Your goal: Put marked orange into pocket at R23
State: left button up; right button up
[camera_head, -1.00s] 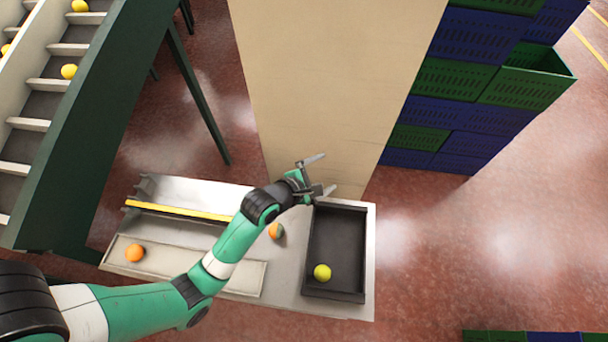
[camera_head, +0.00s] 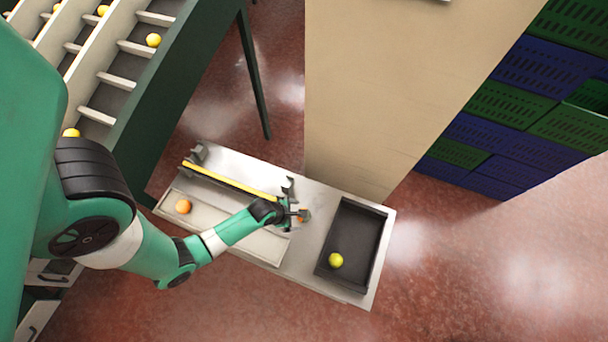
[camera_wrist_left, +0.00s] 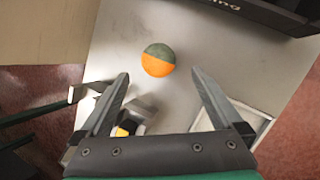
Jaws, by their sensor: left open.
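An orange with one half dark grey-green (camera_wrist_left: 158,60) lies on the pale metal tabletop (camera_wrist_left: 215,50). My left gripper (camera_head: 296,202) is open and empty, close to the orange. In the left wrist view the open fingers (camera_wrist_left: 161,77) point towards the orange, which lies just beyond the fingertips and between their lines. My right gripper is not in view.
A black tray (camera_head: 376,240) on the table holds a yellow-green fruit (camera_head: 336,260). A plain orange (camera_head: 183,206) lies in a shallow light tray (camera_head: 262,249). A yellow bar (camera_head: 225,180) runs along the table's back. A beige column (camera_head: 370,90) and stacked crates (camera_head: 510,105) stand behind.

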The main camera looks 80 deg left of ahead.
pick_arm(q)
jog(key=b+x, duration=0.1)
jog(key=x, duration=0.4)
jog(key=shift+w+a+f, duration=0.1)
jog(key=shift+w+f, duration=0.05)
jog(key=shift+f, duration=0.1)
grip_shut()
jog(key=shift+r, duration=0.1)
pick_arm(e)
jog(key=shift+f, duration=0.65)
pick_arm(q)
jog(key=shift+r, duration=0.1)
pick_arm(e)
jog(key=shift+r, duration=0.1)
